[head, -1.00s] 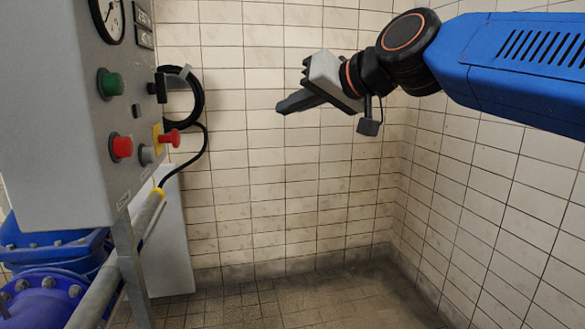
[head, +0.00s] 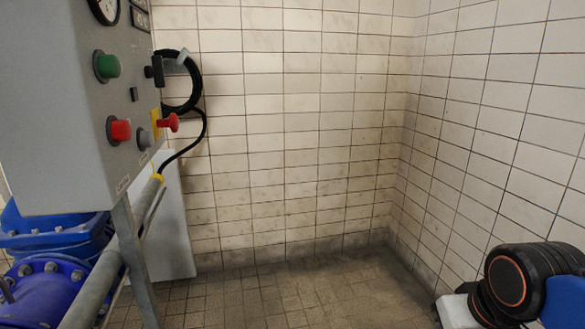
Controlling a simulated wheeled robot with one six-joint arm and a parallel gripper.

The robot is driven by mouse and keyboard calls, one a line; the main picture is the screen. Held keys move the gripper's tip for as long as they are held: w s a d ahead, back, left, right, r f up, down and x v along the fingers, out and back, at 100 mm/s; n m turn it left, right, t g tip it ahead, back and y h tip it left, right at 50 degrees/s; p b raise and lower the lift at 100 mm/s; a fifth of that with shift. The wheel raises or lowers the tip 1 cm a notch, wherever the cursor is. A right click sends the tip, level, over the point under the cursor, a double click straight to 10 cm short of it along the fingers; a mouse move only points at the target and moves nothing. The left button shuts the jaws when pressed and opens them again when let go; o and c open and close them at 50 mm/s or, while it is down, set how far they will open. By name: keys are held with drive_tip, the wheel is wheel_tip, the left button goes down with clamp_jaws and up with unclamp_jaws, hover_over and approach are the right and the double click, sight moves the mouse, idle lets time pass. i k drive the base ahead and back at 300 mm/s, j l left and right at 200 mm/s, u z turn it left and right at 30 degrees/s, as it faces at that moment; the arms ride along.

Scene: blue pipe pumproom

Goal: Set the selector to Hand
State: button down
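The grey control panel (head: 55,120) is at the left, seen at a slant. A black knob (head: 154,71), which looks like the selector, sticks out near its right edge, to the right of the green button (head: 106,66). Its setting and any Hand marking cannot be read at this angle. My gripper (head: 457,312) is at the bottom right, far from the panel. Only its pale body shows at the picture's lower edge; its fingers are out of frame.
Below the knob are a red button (head: 119,130), a grey button (head: 145,139) and a red mushroom button (head: 169,123) on a yellow plate. A black cable coil (head: 194,90) hangs behind. Blue pipework (head: 50,285) is lower left. The middle floor is clear.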

sight(156, 72)
drive_tip(key=i+l, duration=0.1)
drive_tip(key=i, duration=0.55)
drive_tip(key=i+l+u, duration=0.1)
drive_tip(key=i+u, duration=0.35)
drive_tip(key=i+l+u, duration=0.2)
drive_tip(key=u, duration=1.3)
